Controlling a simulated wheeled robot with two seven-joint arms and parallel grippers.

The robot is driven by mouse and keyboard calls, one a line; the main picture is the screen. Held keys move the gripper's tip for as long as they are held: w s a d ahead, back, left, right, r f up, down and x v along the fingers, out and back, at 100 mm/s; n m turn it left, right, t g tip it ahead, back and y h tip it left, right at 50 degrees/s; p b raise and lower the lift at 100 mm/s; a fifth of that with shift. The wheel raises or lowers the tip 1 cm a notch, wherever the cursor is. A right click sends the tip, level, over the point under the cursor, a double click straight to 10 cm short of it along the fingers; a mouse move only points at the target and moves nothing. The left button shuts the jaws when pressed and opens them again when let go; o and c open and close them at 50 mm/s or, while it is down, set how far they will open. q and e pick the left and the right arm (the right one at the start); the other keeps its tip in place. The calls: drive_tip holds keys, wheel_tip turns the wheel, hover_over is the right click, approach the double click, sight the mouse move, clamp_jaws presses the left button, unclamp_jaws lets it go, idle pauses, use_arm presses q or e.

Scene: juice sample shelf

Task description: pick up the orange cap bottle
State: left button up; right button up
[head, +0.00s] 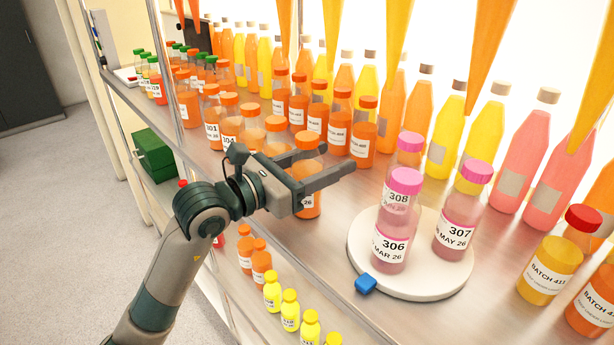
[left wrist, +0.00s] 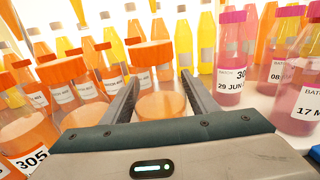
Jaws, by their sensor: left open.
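Several orange cap bottles with orange juice and white labels stand on the shelf, among them a cluster at its front left (head: 228,103). My left gripper (head: 338,159) is open and level at this cluster's right end. One orange cap bottle (head: 308,205) stands at its fingers, partly hidden by them; its label ends in "26". In the left wrist view, a rounded orange shape (left wrist: 164,106) lies between the two fingers (left wrist: 160,92). A large orange cap (left wrist: 150,52) shows just beyond it. I cannot tell whether the fingers touch the bottle. My right gripper is not in view.
A white round tray (head: 365,235) with pink-capped bottles (head: 393,240) stands right of the gripper, a blue block (head: 366,285) at its front edge. Tall bottles (head: 445,130) line the back. Orange cones (head: 492,45) hang above. Red-capped bottles (head: 553,265) stand far right.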

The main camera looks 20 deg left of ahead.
use_arm(q)
drive_tip(key=shift+c, duration=0.6)
drive_tip(key=c, duration=0.9)
drive_tip(key=shift+r, duration=0.15)
wheel_tip(320, 180, up, 10)
drive_tip(key=b, duration=0.2)
wheel_tip(320, 180, up, 4)
drive_tip(key=shift+f+p, duration=0.1)
drive_tip(key=shift+p, duration=0.9)
